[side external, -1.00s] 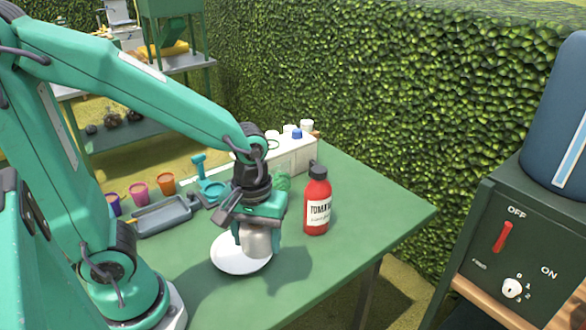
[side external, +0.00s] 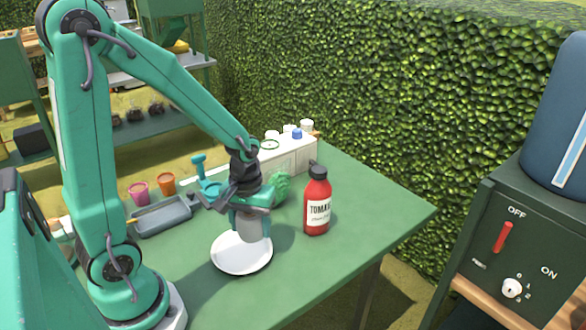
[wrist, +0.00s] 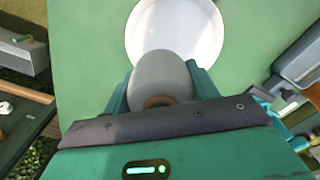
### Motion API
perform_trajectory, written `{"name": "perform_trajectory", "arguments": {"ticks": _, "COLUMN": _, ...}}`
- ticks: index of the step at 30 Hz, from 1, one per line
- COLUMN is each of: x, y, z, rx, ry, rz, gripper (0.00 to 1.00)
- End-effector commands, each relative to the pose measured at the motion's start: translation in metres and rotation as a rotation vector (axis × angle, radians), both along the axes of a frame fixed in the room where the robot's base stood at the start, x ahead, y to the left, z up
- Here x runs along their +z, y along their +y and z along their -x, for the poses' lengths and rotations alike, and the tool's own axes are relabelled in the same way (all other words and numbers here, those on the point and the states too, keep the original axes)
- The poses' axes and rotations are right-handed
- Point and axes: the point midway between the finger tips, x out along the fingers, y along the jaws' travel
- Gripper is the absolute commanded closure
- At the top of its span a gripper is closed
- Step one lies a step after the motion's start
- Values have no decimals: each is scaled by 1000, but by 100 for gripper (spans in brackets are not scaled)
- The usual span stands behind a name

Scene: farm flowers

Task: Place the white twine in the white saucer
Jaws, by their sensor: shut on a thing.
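The white twine (side external: 254,228) is a pale, greyish spool held upright in my gripper (side external: 250,208). In the wrist view the twine (wrist: 160,78) sits between the two teal fingers (wrist: 158,90), with a brown core at its near end. The white saucer (side external: 236,262) is a round shallow dish on the green table. In the side view the twine is over the saucer's back right part; I cannot tell whether it touches. In the wrist view the saucer (wrist: 205,30) lies beyond the twine, which overlaps its near rim.
A red tomato bottle (side external: 317,205) stands right of the saucer. The table's front right is clear.

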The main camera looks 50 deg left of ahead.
Motion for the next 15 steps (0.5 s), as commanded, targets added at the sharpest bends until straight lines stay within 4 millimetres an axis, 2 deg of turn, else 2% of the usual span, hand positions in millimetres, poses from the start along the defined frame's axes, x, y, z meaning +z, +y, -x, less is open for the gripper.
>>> {"name": "perform_trajectory", "arguments": {"ticks": 5, "x": -7, "y": 10, "z": -4, "rx": 1, "ry": 0, "rz": 0, "gripper": 66}}
{"name": "perform_trajectory", "arguments": {"ticks": 15, "x": -13, "y": 11, "z": -4, "rx": 0, "ry": 2, "rz": 0, "gripper": 66}}
